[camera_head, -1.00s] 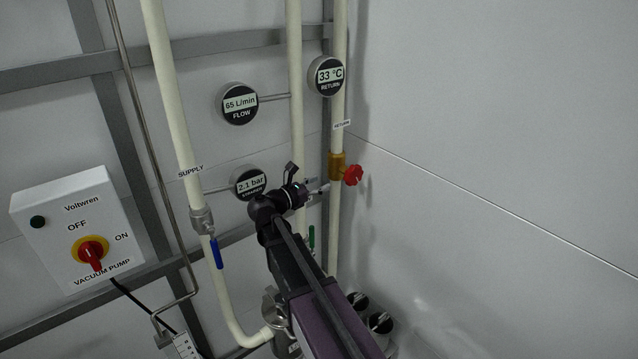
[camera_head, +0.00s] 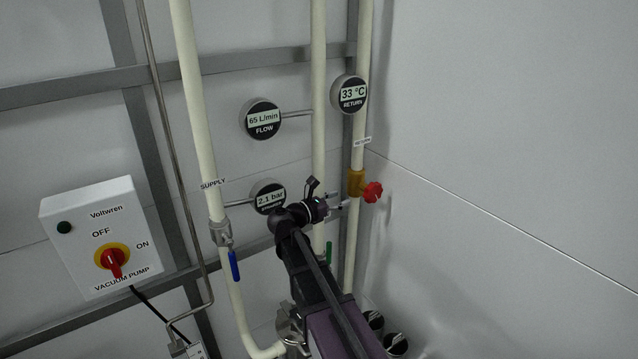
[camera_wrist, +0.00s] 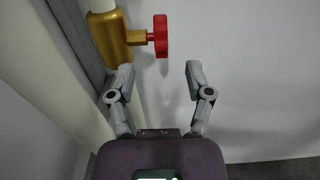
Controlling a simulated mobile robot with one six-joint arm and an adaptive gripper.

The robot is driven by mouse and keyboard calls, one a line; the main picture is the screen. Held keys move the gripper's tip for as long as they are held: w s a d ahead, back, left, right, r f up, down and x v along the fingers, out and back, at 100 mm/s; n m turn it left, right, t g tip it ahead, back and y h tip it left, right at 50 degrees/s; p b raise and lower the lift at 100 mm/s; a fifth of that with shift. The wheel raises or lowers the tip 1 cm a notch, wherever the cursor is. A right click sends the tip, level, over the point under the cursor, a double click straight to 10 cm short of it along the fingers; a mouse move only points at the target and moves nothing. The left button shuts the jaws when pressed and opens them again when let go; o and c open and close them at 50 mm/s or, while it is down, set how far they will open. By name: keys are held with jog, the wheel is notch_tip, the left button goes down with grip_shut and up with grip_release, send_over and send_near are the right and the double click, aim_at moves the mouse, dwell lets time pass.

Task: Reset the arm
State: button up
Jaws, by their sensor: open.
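My gripper (camera_wrist: 158,82) is open and empty in the wrist view, its two grey fingers spread apart. A red valve knob (camera_wrist: 161,36) on a brass valve body (camera_wrist: 108,38) lies just beyond the fingertips, apart from them. In the head view my gripper (camera_head: 340,204) is small, at the end of my dark arm, in front of the pipes. The red knob (camera_head: 373,192) and brass body (camera_head: 355,182) on the return pipe show just right of and above it.
Cream pipes (camera_head: 196,110) run down the wall on a grey frame. Flow (camera_head: 263,119), pressure (camera_head: 268,197) and return temperature (camera_head: 350,94) gauges stick out. A blue-handled valve (camera_head: 233,266) and a vacuum pump switch box (camera_head: 102,238) are at left. The right wall (camera_head: 510,120) is bare.

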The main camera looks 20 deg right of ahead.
jog(key=s+f+m+g+y+b, duration=0.2)
jog(key=s+f+m+y+b, duration=0.25)
jog(key=f, duration=0.45)
jog(key=s+f+m+g+y+b, duration=0.1)
jog(key=s+f+m+g+y, duration=0.15)
jog(key=s+f+m, duration=0.55)
jog(key=s+a+f+m+g+y+b, duration=0.1)
jog(key=s+a+f+m+y+b, duration=0.3)
jog(key=s+a+f+m+y, duration=0.5)
notch_tip(320, 180, down, 3)
jog(key=shift+a+r+g+y, duration=0.2)
jog(key=shift+a+g+y, duration=0.15)
jog(key=shift+a+y, duration=0.15)
jog(key=shift+w+d, duration=0.1)
jog(key=shift+d, duration=0.05)
dwell(3.4)
